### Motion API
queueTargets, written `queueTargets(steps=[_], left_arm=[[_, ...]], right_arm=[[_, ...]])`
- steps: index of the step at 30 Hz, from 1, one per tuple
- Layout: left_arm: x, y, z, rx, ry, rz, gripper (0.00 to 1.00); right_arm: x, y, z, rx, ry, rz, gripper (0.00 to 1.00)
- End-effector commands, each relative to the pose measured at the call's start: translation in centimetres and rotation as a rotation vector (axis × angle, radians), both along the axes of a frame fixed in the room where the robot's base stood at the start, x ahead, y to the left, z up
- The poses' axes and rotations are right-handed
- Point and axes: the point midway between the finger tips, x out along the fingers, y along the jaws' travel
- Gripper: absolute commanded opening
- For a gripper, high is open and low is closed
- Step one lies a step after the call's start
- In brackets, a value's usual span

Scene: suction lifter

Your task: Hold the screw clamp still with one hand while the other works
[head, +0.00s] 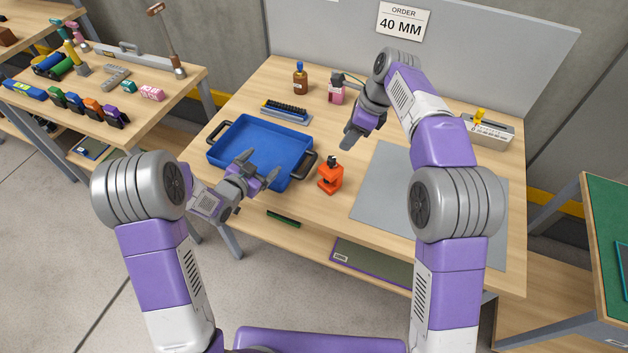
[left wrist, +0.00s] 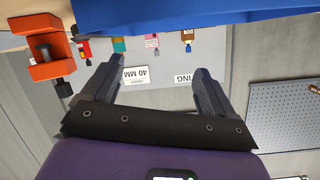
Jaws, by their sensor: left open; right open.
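The orange screw clamp (head: 330,178) stands upright on the workbench, just right of the blue tray. It has a dark screw knob on top. In the left wrist view the screw clamp (left wrist: 40,50) shows upside down at the upper left, outside the jaws. My left gripper (head: 259,170) is open and empty over the tray's front right part, left of the clamp and apart from it. Its two fingers (left wrist: 155,88) are spread with nothing between them. My right gripper (head: 349,135) is above the bench behind the clamp, apart from it, and open; its fingertips are partly hard to separate.
The blue tray (head: 240,135) with black handles lies left of the clamp. A grey mat (head: 385,190) lies to its right. A brown bottle (head: 300,78), a pink bottle (head: 336,92) and a box (head: 490,131) stand farther back. A sign (head: 404,19) reads "ORDER 40 MM".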

Motion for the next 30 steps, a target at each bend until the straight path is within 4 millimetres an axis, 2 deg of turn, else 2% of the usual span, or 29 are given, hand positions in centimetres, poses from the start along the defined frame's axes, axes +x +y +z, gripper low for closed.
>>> queueTargets(steps=[1, 3, 6, 9, 13, 16, 30], left_arm=[[-0.3, -3.3, -0.2, -0.042, 0.031, -0.056, 0.87], [-1.0, -6.7, -0.5, -0.094, 0.076, -0.114, 0.87], [-2.0, -10.6, -0.8, -0.153, 0.135, -0.18, 0.87], [-2.9, -13.3, -1.0, -0.19, 0.181, -0.223, 0.87], [-3.5, -15.1, -1.2, -0.213, 0.213, -0.251, 0.87], [-3.2, -15.8, -1.6, -0.218, 0.223, -0.257, 0.87], [1.1, -19.5, -3.9, -0.217, 0.221, -0.256, 0.87]], right_arm=[[0.0, 0.0, 0.0, 0.0, 0.0, 0.0, 0.43], [0.0, 0.0, 0.0, 0.0, 0.0, 0.0, 0.43], [0.0, 0.0, 0.0, 0.0, 0.0, 0.0, 0.43], [0.0, 0.0, 0.0, 0.0, 0.0, 0.0, 0.43], [0.0, 0.0, 0.0, 0.0, 0.0, 0.0, 0.43], [0.0, 0.0, 0.0, 0.0, 0.0, 0.0, 0.43], [0.0, 0.0, 0.0, 0.0, 0.0, 0.0, 0.43]])
